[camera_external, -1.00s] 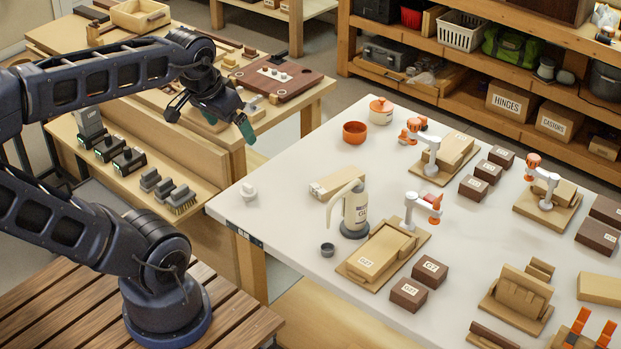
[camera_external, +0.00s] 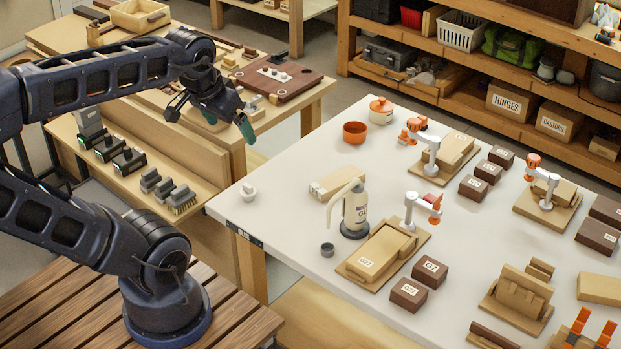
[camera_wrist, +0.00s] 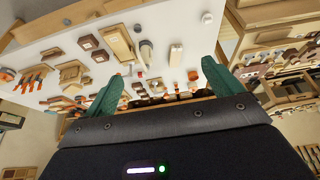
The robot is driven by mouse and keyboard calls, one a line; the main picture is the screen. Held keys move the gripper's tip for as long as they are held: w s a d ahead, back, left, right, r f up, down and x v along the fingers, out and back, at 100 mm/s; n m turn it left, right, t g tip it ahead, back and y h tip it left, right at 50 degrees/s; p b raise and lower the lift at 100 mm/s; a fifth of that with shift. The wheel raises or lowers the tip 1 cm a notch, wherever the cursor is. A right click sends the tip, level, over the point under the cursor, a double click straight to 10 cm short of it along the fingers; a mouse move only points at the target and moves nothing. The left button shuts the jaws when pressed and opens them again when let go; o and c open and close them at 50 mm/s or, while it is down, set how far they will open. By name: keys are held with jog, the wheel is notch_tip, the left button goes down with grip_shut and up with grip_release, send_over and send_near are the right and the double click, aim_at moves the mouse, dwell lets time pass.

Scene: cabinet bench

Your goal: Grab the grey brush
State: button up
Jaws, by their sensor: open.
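Several grey brushes lie in a row on the low wooden shelf at the left in the external view. The frontmost grey brush (camera_external: 182,200) shows its bristles, and another grey brush (camera_external: 150,180) lies behind it to the left. My gripper (camera_external: 209,118) is open and empty, up and to the right of the brushes and well apart from them. In the wrist view its green fingers (camera_wrist: 160,88) are spread wide with nothing held between them. I cannot make out the brushes in the wrist view.
Black-and-green devices (camera_external: 110,147) sit beside the brushes on the same shelf. A wooden workbench (camera_external: 190,130) rises behind it. Open floor lies between shelf and white table.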

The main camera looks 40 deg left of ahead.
jog(key=shift+o, duration=0.9)
jog(key=shift+w, duration=0.1)
